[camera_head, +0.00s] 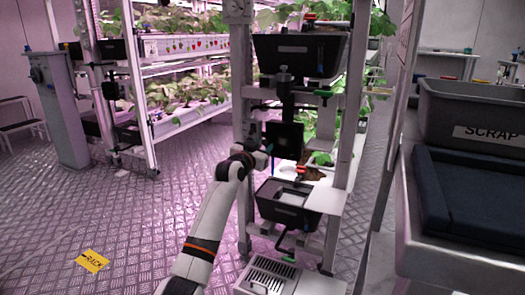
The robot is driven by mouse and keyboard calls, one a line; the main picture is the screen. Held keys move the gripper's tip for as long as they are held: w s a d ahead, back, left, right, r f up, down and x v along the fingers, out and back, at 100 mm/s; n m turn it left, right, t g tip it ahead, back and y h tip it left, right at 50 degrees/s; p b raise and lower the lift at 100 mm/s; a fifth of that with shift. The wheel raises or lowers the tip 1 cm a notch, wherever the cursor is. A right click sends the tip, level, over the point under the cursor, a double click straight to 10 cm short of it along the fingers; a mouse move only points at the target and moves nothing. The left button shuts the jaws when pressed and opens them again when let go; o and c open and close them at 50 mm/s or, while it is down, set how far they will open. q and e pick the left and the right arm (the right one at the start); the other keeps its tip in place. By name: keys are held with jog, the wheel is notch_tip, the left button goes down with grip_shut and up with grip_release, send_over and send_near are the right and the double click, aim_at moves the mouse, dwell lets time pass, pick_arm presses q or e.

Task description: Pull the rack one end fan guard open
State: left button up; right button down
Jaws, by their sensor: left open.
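A dark square panel (285,140) hangs upright on the end of the near rack (243,80); it may be the fan guard, but I cannot make out a fan or a hinge. My left arm reaches up from the bottom middle. My left gripper (264,152) is small and partly hidden by its own wrist. It is open beside the panel's lower left edge, and I cannot tell if it touches the panel. A vented grey box (268,275) with a wire handle stands at the foot of the rack. My right gripper is out of view.
A black bin (298,55) sits high on the rack end and another bin (288,203) sits lower. A grey SCRAP bin (485,113) and a dark blue pad (475,205) lie on a cart at right. A yellow RACK sign (92,261) marks the open floor at left.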

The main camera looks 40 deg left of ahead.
pick_arm(q)
jog(key=shift+w+a, duration=0.2)
jog(key=shift+w, duration=0.35)
jog(key=shift+c, duration=0.4)
grip_shut()
